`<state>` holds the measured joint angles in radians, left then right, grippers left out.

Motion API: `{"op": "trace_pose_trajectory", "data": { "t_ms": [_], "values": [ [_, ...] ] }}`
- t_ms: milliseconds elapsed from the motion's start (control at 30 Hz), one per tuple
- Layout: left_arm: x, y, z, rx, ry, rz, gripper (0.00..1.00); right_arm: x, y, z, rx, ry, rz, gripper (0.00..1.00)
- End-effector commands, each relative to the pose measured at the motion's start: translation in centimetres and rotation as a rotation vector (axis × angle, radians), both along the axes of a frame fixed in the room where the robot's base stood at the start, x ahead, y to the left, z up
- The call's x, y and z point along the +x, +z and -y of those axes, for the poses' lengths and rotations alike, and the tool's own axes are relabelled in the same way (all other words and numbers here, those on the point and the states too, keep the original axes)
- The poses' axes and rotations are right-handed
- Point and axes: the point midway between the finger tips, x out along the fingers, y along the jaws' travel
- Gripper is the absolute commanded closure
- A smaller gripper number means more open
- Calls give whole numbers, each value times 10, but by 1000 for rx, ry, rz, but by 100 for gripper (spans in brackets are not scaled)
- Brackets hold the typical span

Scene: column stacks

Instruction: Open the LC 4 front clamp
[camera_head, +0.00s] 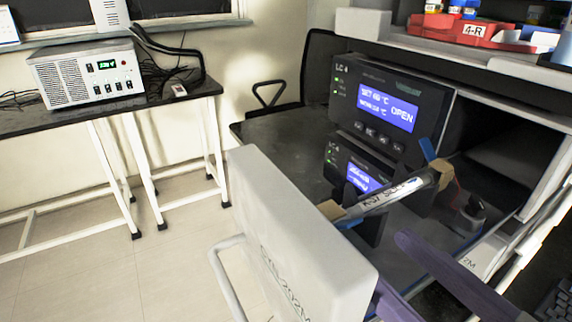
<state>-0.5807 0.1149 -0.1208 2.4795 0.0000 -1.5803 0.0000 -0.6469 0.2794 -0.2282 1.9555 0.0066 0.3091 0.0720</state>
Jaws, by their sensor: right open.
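The LC 4 unit (345,110) stands at centre right, with a lit blue display (388,107) that includes the word OPEN. In front of it a labelled column (392,193) lies slanted, with tan and blue pieces at both ends. The far right end has a tan piece with a raised blue tab (428,149); the near left end has a tan block (331,209). I cannot tell which piece is the front clamp, or its state. My right gripper (388,262) shows purple fingers at the lower right, open and empty, below the column and apart from it. My left gripper is out of view.
A large pale panel with a handle (300,240) stands in the near foreground. A shelf with a red 4-R rack (460,32) is above right. A bench with a white instrument (88,75) stands at the left. The floor between is clear.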

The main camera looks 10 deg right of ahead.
Motion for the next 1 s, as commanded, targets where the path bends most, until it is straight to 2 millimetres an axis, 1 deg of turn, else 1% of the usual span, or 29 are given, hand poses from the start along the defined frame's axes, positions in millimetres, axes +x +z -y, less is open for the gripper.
{"op": "trace_pose_trajectory", "data": {
  "t_ms": [67, 300, 400, 500, 633, 867, 1000],
  "values": [
    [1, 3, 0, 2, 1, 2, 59, 13, 3, -5, 2, 0, 6, 45],
    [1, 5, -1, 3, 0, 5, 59, 56, 2, -20, 0, 0, 4, 45],
    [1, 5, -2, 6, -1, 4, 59, 69, 2, -25, 1, -1, 2, 45],
    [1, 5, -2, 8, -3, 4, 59, 78, 1, -28, 0, 0, 1, 45],
    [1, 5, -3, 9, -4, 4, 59, 82, 1, -30, 0, 0, 0, 45],
    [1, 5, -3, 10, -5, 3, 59, 83, 1, -30, 0, 0, -1, 45],
    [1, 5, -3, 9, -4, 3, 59, 82, 1, -30, 0, 0, -1, 61]
  ]
}}
